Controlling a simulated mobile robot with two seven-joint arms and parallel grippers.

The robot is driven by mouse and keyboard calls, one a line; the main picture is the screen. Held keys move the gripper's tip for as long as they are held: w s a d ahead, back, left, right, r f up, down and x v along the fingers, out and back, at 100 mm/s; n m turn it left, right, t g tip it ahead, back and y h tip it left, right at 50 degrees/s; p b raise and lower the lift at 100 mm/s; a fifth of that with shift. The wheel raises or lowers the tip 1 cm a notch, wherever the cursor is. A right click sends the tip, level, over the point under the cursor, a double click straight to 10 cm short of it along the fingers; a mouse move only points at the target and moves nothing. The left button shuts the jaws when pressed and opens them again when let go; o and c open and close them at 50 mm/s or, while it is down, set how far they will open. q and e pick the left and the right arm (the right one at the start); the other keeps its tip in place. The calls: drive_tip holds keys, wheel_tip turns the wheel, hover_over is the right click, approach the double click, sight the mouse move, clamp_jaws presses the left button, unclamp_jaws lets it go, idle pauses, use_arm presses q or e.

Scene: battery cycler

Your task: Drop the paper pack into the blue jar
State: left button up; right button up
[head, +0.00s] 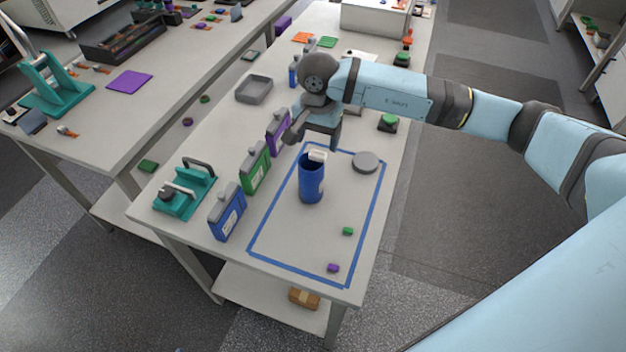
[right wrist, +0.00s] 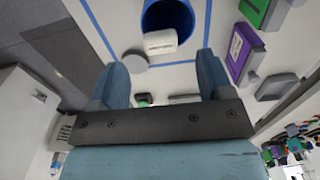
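The blue jar (head: 311,183) stands upright inside a blue taped outline on the table. The white paper pack (head: 317,155) is at the jar's mouth; whether it rests on the rim or is in the air just above I cannot tell. My right gripper (head: 314,141) is above and behind the jar. In the right wrist view its two fingers (right wrist: 160,60) are wide apart, with clear space between each finger and the paper pack (right wrist: 160,41). The pack overlaps the near edge of the jar (right wrist: 168,14) there. My left gripper is out of view.
A grey round lid (head: 365,162) lies right of the jar. Purple (head: 279,131), green (head: 255,168) and blue (head: 227,212) cases stand to the left. Small green (head: 347,231) and purple (head: 333,268) blocks lie in front. The outlined area's front is mostly clear.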

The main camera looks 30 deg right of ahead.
sight(317, 154)
drive_tip(key=shift+r, duration=0.15)
drive_tip(key=shift+r, duration=0.35)
wheel_tip(317, 154, up, 13)
drive_tip(key=b, duration=0.2)
drive_tip(key=shift+b, duration=0.4)
drive_tip(key=shift+s+f, duration=0.1)
drive_tip(key=shift+f, duration=0.05)
